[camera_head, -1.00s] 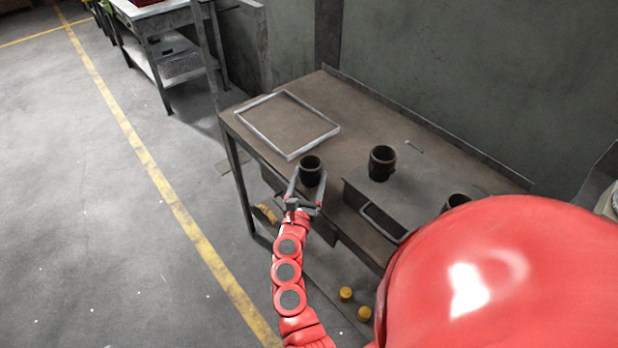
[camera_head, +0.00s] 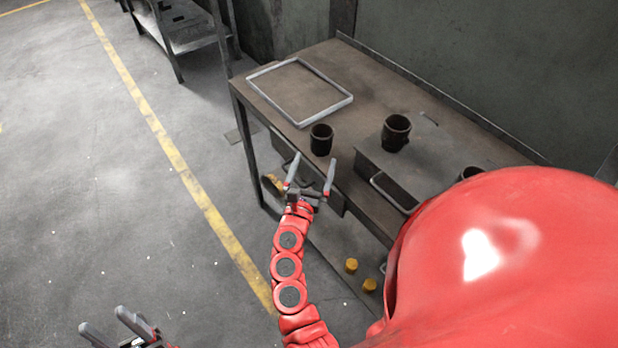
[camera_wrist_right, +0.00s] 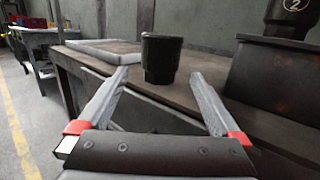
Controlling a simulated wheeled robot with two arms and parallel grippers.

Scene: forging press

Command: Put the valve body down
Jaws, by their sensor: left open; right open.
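A dark cylindrical valve body (camera_head: 321,140) stands upright on the brown table near its front edge, outside the pale square frame (camera_head: 326,112). In the right wrist view, the valve body (camera_wrist_right: 160,58) stands beyond my fingertips. My right gripper (camera_head: 314,160) is open and empty, just in front of the valve body and apart from it. Its spread fingers also show in the right wrist view (camera_wrist_right: 160,76). My left gripper (camera_head: 102,319) is open and empty over the floor at the bottom left, far from the table.
A second dark cylinder (camera_head: 396,130) stands on a raised metal box (camera_head: 440,165) to the right. A third (camera_head: 470,173) is partly hidden by my red body. Yellow cylinders (camera_head: 351,265) sit low under the table. The square frame is empty. The floor at left is clear.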

